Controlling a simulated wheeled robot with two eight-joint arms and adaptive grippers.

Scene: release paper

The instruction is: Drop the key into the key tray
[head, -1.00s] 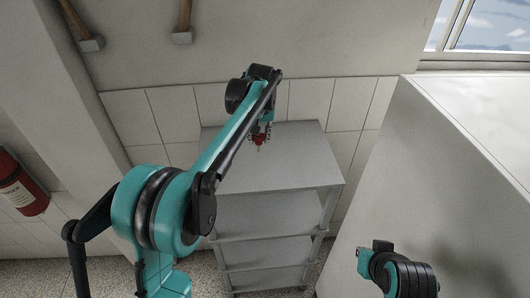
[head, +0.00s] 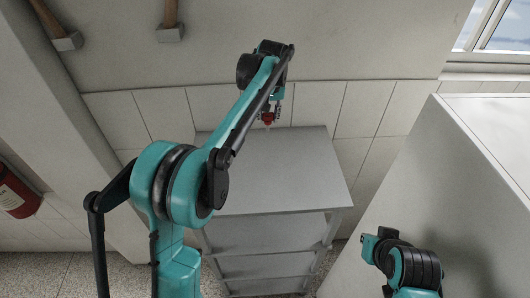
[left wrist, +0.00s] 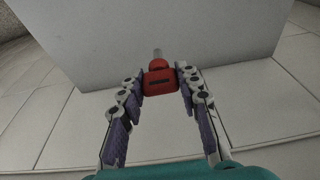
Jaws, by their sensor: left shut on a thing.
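The key (left wrist: 160,80) has a red head and a short metal shaft. My left gripper (left wrist: 160,84) is shut on the red head, and the shaft points away from the fingers in the left wrist view. In the head view the left gripper (head: 267,115) and the red key (head: 268,119) are above the back part of a grey shelf unit, apart from its top. My right arm shows at the bottom right of the head view, but its fingers cannot be made out. No key tray can be made out in either view.
The grey metal shelf unit (head: 290,170) has a bare top and lower shelves. A white block-like surface (head: 430,180) stands to its right. A tiled wall is behind. A red fire extinguisher (head: 15,190) is at the far left. Two hammer-like objects (head: 170,32) hang on the wall.

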